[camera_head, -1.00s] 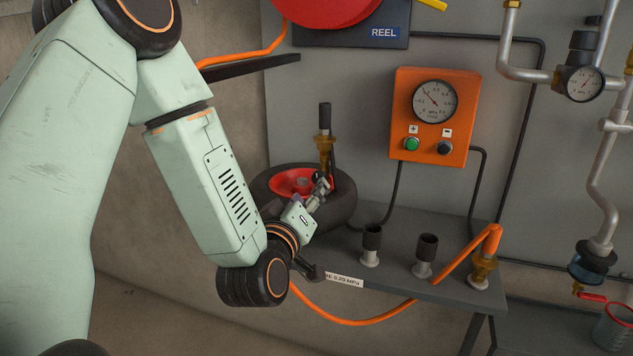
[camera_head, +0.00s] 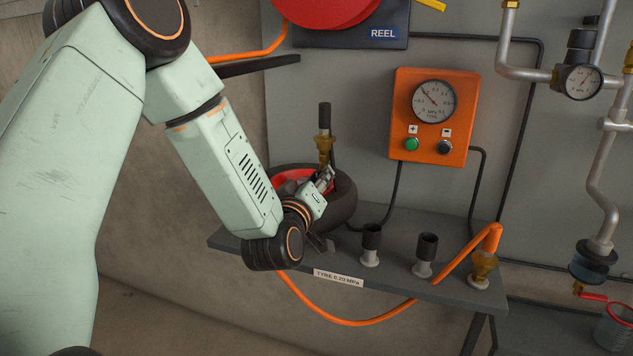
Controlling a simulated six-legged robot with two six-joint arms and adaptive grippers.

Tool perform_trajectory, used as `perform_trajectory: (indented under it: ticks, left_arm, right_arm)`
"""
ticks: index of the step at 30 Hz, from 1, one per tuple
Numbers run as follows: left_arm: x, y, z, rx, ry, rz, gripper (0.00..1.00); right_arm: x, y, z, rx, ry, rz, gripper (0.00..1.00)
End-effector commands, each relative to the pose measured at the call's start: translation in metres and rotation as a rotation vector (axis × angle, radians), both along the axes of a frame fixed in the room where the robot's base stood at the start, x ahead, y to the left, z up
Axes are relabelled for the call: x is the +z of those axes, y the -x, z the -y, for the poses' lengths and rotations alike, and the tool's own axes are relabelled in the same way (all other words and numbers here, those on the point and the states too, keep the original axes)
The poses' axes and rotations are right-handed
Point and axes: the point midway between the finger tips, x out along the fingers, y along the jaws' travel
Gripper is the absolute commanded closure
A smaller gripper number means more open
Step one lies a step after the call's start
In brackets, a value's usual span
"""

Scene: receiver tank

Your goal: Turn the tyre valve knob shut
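The tyre (camera_head: 343,203) lies on the grey shelf, with a red hub (camera_head: 290,186) in its middle. A brass fitting with a black upright top (camera_head: 324,118) stands at the tyre, above my gripper. I cannot tell which part is the valve knob. My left gripper (camera_head: 327,174) is over the tyre's right part, close below the brass fitting. Its fingers are small and overlap the fitting's lower end, so I cannot tell whether they touch it or are open. My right gripper is not in view.
An orange gauge box (camera_head: 432,140) with green and black buttons hangs behind. Two black-topped fittings (camera_head: 372,238) and a brass connector (camera_head: 483,268) with an orange hose stand on the shelf (camera_head: 400,284). Pipes with a gauge (camera_head: 581,82) run at right.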

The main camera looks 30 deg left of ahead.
Motion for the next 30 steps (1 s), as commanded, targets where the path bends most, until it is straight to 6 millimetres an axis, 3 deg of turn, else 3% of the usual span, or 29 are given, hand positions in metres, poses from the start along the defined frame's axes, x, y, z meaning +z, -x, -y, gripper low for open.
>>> perform_trajectory:
  ticks: [12, 29, 30]
  left_arm:
    - [0.0003, 0.0002, 0.0001, 0.000, 0.000, 0.000, 1.00]
    - [0.0007, -0.0002, -0.0002, 0.001, -0.093, -0.020, 1.00]
    - [0.0007, -0.0002, -0.0002, 0.001, -0.093, -0.020, 0.69]
  right_arm:
    - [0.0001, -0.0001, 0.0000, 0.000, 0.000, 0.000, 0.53]
    - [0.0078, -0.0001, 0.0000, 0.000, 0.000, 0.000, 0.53]
    - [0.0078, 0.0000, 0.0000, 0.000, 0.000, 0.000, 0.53]
